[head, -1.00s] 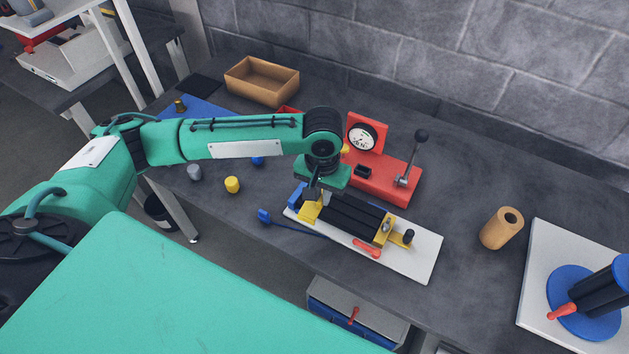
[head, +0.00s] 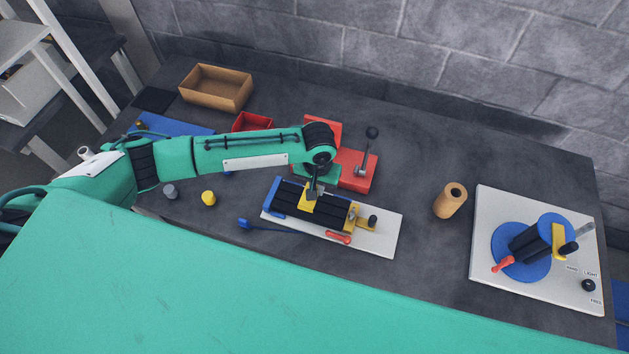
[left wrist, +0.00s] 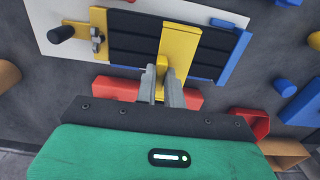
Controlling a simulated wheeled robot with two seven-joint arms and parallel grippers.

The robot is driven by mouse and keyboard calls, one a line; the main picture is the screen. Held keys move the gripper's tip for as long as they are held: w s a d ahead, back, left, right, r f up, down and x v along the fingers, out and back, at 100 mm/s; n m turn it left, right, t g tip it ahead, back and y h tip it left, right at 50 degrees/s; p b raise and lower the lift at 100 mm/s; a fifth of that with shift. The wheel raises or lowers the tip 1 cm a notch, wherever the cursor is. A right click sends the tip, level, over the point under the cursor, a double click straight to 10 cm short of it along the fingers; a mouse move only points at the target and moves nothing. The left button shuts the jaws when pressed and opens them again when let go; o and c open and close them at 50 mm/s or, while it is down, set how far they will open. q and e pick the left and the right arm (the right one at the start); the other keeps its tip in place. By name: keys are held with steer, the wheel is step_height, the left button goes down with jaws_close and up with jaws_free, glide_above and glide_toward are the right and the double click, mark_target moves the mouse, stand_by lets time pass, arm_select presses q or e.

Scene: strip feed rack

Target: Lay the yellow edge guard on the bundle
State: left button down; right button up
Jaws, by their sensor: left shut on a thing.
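My left gripper (head: 314,191) is shut on the yellow edge guard (head: 308,203). In the left wrist view the fingers (left wrist: 161,82) pinch a tab at the guard's near side, and the guard (left wrist: 178,45) spans the black bundle (left wrist: 132,42) crosswise. In the head view the bundle (head: 328,213) lies between a blue end piece (head: 276,194) and a yellow clamp (head: 354,216) on a white board (head: 385,238). The guard is over the bundle, nearer the blue end. I cannot tell whether it rests fully on the strips. My right gripper is not in view.
A red press with a lever (head: 358,168) stands close behind the bundle. A blue strap (head: 268,227) and a red handle (head: 338,238) lie at the front. A tan roll (head: 450,200) and a blue reel (head: 518,262) are to the right. Bare table lies between.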

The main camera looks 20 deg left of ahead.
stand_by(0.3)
arm_select(q)
steer(key=shift+r+p, duration=0.15)
steer(key=shift+p, duration=0.4)
steer(key=b, duration=0.2)
glide_above(317, 205)
steer(key=shift+f, duration=2.55)
steer(key=shift+f, duration=1.15)
steer(key=c, duration=1.4)
jaws_free()
steer(key=shift+c, duration=0.2)
